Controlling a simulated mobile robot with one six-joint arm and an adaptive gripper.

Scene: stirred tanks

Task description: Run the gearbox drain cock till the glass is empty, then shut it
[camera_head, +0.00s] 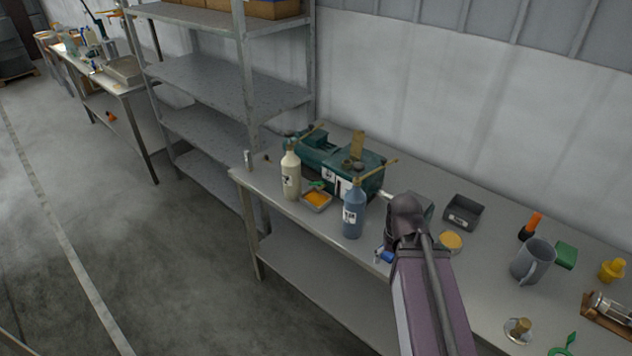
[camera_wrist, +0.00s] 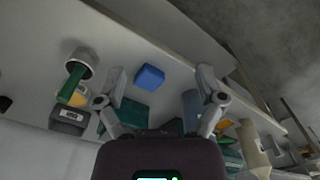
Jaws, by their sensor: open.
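The teal gearbox (camera_head: 318,152) stands on the bench against the wall. A small green lever (camera_head: 316,184) shows low on its front, above a shallow tray with orange contents (camera_head: 316,200); I take it for the drain cock, but its setting is too small to read. The sight glass and its level cannot be made out. In the wrist view my gripper (camera_wrist: 161,70) is open and empty, its fingers apart above the bench with a blue block (camera_wrist: 149,77) in view between them. In the head view my arm hides the gripper, which is right of the gearbox.
A cream bottle (camera_head: 291,176) and a blue-grey bottle (camera_head: 354,212) stand at the tray's left and right, close to the gearbox front. A grey bin (camera_head: 463,212), a yellow disc (camera_head: 451,242) and a grey mug (camera_head: 530,262) are to the right. Shelving (camera_head: 215,85) stands left.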

